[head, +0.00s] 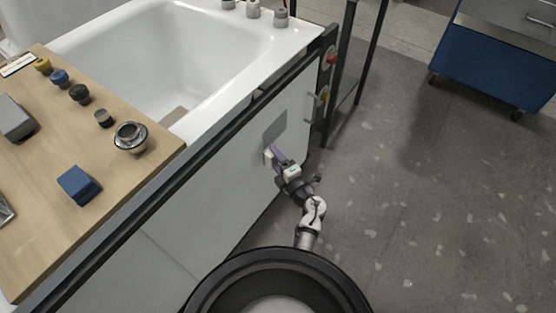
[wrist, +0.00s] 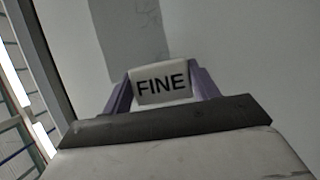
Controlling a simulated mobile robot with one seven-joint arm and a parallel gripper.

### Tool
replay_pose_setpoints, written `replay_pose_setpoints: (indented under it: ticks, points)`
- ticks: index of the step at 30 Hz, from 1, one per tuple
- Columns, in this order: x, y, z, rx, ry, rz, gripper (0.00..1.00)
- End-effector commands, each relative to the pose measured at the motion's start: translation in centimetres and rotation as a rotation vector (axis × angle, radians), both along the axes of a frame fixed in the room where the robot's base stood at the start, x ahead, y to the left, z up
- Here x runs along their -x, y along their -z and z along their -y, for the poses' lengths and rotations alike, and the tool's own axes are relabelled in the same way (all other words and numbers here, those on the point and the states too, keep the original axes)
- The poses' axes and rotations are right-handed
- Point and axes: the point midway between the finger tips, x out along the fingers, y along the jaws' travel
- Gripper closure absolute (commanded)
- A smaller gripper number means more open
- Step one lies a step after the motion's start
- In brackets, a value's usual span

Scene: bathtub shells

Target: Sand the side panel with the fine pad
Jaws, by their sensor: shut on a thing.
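My gripper (wrist: 160,90) is shut on the fine pad (wrist: 162,83), a pale block marked "FINE" held between its purple fingers. In the head view my gripper (head: 277,156) is at the side panel (head: 200,205), the white face of the tub's frame. The pad (head: 268,157) shows there as a small pale piece against the panel, just below a grey patch (head: 275,125). The patch also shows in the wrist view (wrist: 128,35), above and behind the pad. I cannot tell whether the pad touches the panel.
A white bathtub (head: 170,55) stands behind the panel. A wooden board (head: 45,210) at left carries a blue block (head: 78,184), a metal ring fitting (head: 130,137) and several knobs. A blue cart (head: 492,60) stands at upper right. The floor (head: 420,200) at right is clear.

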Motion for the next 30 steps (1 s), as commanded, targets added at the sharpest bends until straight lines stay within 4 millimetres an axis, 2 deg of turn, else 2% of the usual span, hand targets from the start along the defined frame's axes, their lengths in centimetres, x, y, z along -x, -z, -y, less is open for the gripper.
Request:
replay_pose_setpoints:
  ticks: [30]
  points:
    - [-0.8,0.0,-1.1,0.000,-0.001,0.000,0.58]
